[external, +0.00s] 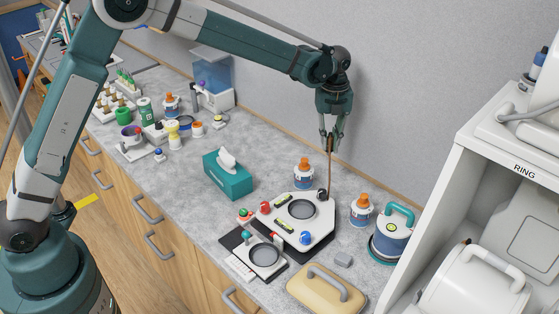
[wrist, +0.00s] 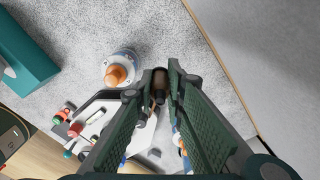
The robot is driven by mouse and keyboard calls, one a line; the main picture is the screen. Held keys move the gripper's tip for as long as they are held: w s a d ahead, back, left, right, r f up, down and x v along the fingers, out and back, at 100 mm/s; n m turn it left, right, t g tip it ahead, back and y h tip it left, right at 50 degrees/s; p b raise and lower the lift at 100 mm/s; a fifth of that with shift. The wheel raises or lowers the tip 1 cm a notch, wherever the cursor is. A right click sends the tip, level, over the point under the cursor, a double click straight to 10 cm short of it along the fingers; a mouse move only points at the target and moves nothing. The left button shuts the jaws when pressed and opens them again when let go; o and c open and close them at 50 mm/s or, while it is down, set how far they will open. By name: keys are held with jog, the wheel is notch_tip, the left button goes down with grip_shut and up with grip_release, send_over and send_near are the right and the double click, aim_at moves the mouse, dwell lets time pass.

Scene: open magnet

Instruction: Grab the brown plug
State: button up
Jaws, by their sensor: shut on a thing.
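My gripper (external: 331,142) hangs over the back corner of a white device with a round window (external: 318,232). It is shut on the brown plug (wrist: 159,80), which shows as a dark brown cylinder between the fingertips in the wrist view. In the external view a thin brown length (external: 329,172) runs down from the fingertips to near the device's back corner, beside a dark knob (external: 322,195). The fingers (wrist: 190,120) hide part of the device in the wrist view. I cannot tell whether the lower end of the brown length touches the device.
Orange-capped bottles (external: 303,172) (external: 361,208) stand close on both sides. A teal tissue box (external: 229,176) is to the left. A teal-handled canister (external: 392,236) and a white cabinet marked RING (external: 470,160) are at right. The wall is behind; grey counter shows between.

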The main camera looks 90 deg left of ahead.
jog(key=s+d, duration=1.1)
jog(key=shift+s+d+b, duration=0.15)
jog(key=shift+b, duration=0.25)
jog(key=shift+s, duration=0.1)
dwell(0.3)
